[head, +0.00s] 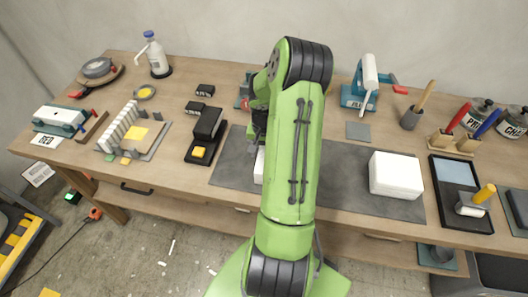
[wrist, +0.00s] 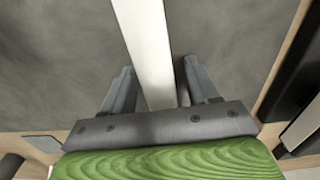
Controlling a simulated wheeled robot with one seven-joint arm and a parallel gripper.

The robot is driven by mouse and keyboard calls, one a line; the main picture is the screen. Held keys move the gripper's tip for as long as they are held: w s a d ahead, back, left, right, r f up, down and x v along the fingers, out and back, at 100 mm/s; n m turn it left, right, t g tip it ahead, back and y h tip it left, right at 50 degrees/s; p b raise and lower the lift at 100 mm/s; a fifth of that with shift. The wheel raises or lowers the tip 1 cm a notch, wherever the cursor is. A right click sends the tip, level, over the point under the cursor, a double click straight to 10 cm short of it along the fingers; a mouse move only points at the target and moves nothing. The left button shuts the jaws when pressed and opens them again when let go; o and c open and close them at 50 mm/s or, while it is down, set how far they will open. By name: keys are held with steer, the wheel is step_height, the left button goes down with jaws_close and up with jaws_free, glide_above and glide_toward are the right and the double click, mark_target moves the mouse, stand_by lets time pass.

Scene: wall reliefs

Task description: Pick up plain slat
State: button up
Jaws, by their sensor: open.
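A plain white slat (wrist: 148,45) lies lengthwise on the grey mat in the wrist view. My gripper (wrist: 158,72) is open, with one finger on each side of the slat and a visible gap on both sides in the picture. Whether the fingers reach down beside the slat or are still above it is hard to tell. In the head view a white end, likely of the slat (head: 259,166), shows just left of my green arm. My arm hides the rest of it and most of my gripper.
The grey mat (head: 232,163) covers the bench's middle front. A white block (head: 396,175) sits on its right part. A black stand with a yellow piece (head: 199,153) is left of the mat. A black tray (head: 462,214) is at the right. Tools line the back.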

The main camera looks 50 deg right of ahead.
jaws_close()
steer(key=shift+r, duration=0.15)
